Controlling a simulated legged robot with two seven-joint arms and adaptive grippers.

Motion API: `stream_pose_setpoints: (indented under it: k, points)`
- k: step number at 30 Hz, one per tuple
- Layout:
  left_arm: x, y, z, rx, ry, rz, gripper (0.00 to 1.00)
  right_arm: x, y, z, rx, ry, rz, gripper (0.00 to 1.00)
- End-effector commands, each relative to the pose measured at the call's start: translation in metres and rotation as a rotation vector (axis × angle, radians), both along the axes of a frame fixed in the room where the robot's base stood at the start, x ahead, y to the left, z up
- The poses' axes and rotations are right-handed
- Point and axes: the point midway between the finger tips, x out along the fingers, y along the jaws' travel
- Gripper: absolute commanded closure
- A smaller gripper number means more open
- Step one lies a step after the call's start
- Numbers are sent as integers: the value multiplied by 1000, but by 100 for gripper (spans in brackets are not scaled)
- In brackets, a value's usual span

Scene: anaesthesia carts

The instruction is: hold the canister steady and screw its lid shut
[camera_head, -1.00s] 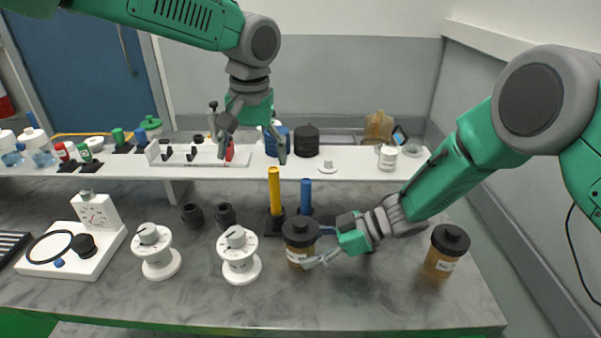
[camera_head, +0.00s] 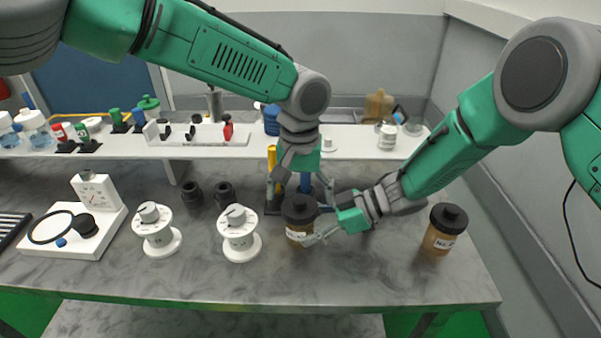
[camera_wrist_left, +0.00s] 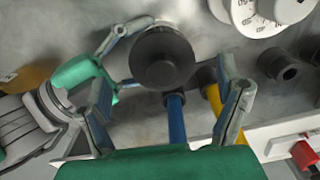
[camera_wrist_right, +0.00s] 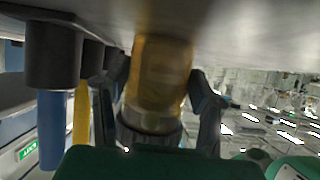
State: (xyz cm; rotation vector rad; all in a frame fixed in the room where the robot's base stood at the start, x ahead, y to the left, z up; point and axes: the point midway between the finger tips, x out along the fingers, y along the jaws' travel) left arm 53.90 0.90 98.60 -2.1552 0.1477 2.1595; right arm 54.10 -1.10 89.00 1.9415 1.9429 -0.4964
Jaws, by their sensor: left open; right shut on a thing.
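The canister (camera_head: 297,232) is an amber jar standing upright on the grey bench. Its black lid (camera_head: 299,208) sits on top; I cannot tell how tight it is. My right gripper (camera_head: 316,232) is shut on the jar's body from the right; the amber body between its fingers also shows in the right wrist view (camera_wrist_right: 160,75). My left gripper (camera_head: 300,192) is open and empty, pointing down just above and behind the lid. In the left wrist view the round lid (camera_wrist_left: 162,57) lies between and beyond its spread fingers (camera_wrist_left: 168,98).
A second amber jar with a black lid (camera_head: 442,230) stands at the right. White dial-topped spools (camera_head: 240,240) stand to the left. Blue (camera_wrist_left: 176,120) and yellow (camera_head: 271,160) posts stand close behind the canister. A white shelf (camera_head: 230,150) runs along the back.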

Motion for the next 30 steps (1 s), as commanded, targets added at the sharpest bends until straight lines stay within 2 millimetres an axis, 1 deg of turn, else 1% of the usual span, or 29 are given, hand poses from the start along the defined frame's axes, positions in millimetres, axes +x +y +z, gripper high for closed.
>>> stream_pose_setpoints:
  k: [1,6,16,17,18,20,21,26,30]
  points:
    - [0,0,-7,0,2,0,14,0,0,0,0,0,-1,66]
    - [0,0,-19,0,0,1,14,0,0,0,0,0,-1,66]
    - [0,0,-22,0,-1,1,14,0,0,0,0,0,-1,66]
    - [0,0,-22,0,-1,1,25,0,0,0,0,0,-1,66]
    - [0,0,-22,0,-1,1,39,0,0,0,0,0,-1,66]
    - [0,0,-22,0,-1,1,60,0,0,0,0,0,-1,66]
    - [0,0,-22,0,-1,1,67,0,0,0,0,0,-1,66]
    - [0,0,-22,1,-1,-18,67,0,0,0,1,0,-1,66]
    - [1,0,-22,1,-2,-148,67,0,0,1,1,0,-1,66]
